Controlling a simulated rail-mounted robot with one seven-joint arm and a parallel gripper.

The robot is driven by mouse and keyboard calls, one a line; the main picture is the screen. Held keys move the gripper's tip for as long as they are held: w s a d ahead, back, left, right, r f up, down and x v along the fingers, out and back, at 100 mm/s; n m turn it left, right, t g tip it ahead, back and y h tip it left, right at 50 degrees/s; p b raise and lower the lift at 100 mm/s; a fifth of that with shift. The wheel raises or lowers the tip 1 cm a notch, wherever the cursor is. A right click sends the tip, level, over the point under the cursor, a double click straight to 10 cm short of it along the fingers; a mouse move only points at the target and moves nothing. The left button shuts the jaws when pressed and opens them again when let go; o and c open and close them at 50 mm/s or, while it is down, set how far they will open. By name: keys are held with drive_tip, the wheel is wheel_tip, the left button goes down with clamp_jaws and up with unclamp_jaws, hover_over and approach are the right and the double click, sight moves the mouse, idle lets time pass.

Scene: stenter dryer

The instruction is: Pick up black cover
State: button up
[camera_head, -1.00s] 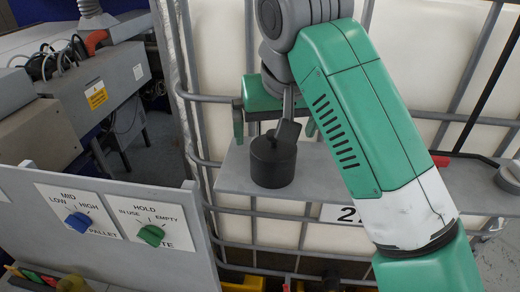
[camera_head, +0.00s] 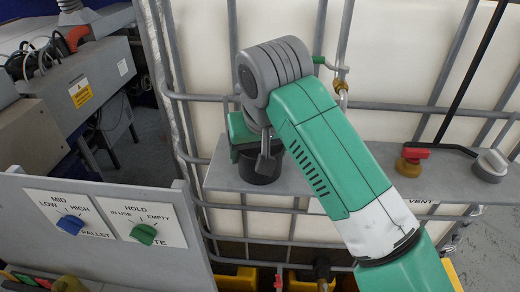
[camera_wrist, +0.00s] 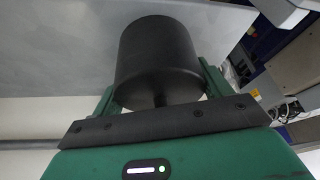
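The black cover (camera_head: 261,171) is a round dark cylinder standing on the grey shelf (camera_head: 350,195) in front of the white tank. My gripper (camera_head: 250,150) is directly over it in the head view, and its green body and my wrist hide the top of the cover. In the wrist view the cover (camera_wrist: 157,55) lies between the two green fingers of my gripper (camera_wrist: 158,76), with its small knob facing the palm. Both fingers meet the cover's outline on either side. I cannot tell if they press on it or leave a small gap.
A red-handled valve (camera_head: 412,160) and a grey round part (camera_head: 489,165) sit on the shelf to the right. Metal cage bars surround the white tank (camera_head: 405,60). A panel with a blue knob (camera_head: 71,224) and a green knob (camera_head: 143,234) stands at lower left.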

drive_tip(key=shift+c, duration=1.3)
drive_tip(key=shift+r, duration=0.1)
